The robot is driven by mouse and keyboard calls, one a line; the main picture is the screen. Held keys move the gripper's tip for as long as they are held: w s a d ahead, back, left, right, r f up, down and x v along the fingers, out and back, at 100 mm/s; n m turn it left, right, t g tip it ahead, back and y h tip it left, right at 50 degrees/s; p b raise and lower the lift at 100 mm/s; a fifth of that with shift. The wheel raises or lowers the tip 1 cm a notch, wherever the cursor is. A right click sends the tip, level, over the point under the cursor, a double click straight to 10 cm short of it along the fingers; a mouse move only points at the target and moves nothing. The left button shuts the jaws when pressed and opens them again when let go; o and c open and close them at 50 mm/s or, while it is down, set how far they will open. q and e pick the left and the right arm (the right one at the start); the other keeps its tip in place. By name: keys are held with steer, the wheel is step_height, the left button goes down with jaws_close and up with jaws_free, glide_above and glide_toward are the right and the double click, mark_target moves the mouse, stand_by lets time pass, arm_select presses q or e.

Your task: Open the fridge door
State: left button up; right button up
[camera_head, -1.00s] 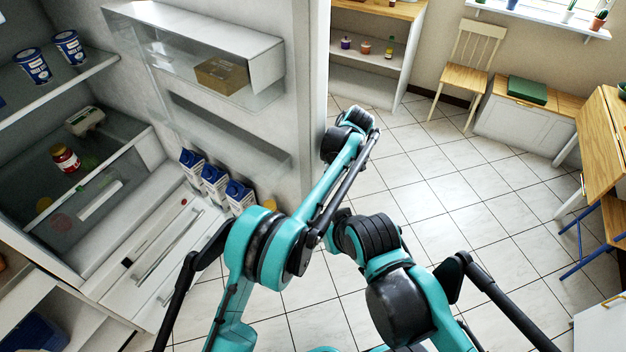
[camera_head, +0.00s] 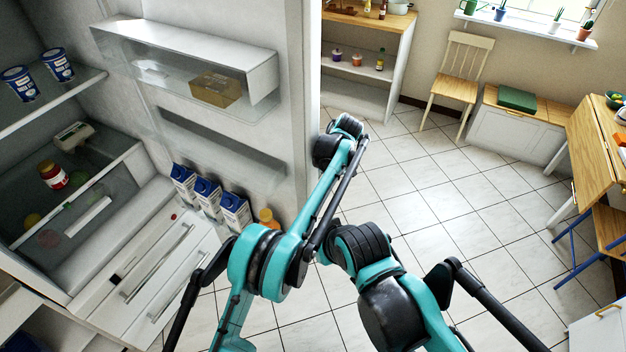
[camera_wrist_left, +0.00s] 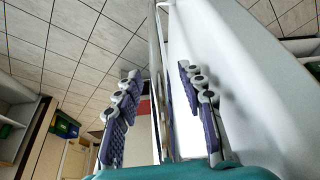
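The fridge door (camera_head: 207,28) stands wide open in the head view, its inner side with shelves facing me. My left arm reaches along the door's free edge, and its gripper is hidden there behind the arm and door. In the left wrist view, my left gripper (camera_wrist_left: 160,95) has its two purple-padded fingers apart. A long thin bar (camera_wrist_left: 155,60), apparently the door handle, runs between them. Gaps show beside the bar, so I see no clear grip. The white door face (camera_wrist_left: 225,80) is right of the bar. My right gripper is outside both views.
The fridge inside (camera_head: 95,235) holds tubs (camera_head: 20,83), a red jar (camera_head: 52,175) and drawers (camera_head: 155,265). Milk cartons (camera_head: 207,195) stand in the door. A shelf unit (camera_head: 365,60), chair (camera_head: 458,85) and table (camera_head: 600,150) stand beyond. The tiled floor (camera_head: 450,190) between is clear.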

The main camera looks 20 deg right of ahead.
arm_select(q)
steer(key=v, duration=1.2)
